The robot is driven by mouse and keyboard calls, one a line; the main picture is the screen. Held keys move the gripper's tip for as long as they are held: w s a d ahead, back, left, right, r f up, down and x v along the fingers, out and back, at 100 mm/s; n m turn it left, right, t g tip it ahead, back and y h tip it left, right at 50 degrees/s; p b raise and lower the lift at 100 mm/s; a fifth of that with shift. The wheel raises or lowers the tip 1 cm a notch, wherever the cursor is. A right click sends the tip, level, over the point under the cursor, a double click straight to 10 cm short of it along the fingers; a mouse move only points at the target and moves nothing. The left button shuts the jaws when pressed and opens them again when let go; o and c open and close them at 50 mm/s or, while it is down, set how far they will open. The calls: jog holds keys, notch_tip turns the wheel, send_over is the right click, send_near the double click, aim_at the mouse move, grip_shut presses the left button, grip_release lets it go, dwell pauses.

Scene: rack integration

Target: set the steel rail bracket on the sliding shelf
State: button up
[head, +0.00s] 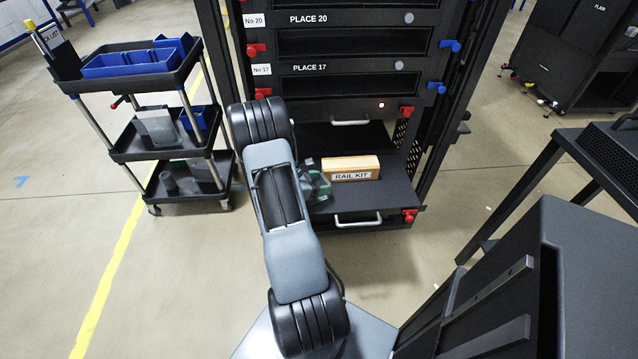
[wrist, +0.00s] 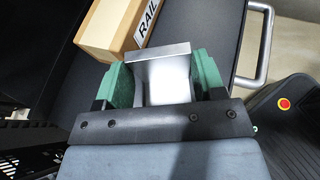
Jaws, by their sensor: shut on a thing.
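The steel rail bracket (wrist: 165,75) is a bright bent metal piece in the wrist view. My gripper (wrist: 164,84) is shut on it, with one green finger pad on each side. In the head view my gripper (head: 316,184) is at the left part of the sliding shelf (head: 395,190), largely hidden by my arm, and the bracket cannot be made out there. The dark shelf is pulled out low on the rack and also shows in the wrist view (wrist: 205,25). I cannot tell whether the bracket touches the shelf.
A wooden box labelled RAIL KIT (head: 350,168) sits on the shelf, right of my gripper. The shelf has a metal front handle (head: 358,220). Rack slots with red and blue latches are above. A three-tier cart (head: 150,130) stands left. A dark table (head: 600,150) stands right.

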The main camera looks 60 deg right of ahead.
jog(key=shift+f, duration=0.25)
jog(key=o, duration=1.1)
jog(key=shift+c, duration=0.2)
jog(key=v, duration=1.3)
jog(key=shift+w+a+r+p, duration=0.15)
jog(key=shift+w+a+p, duration=0.05)
jog(key=shift+a+p, duration=0.2)
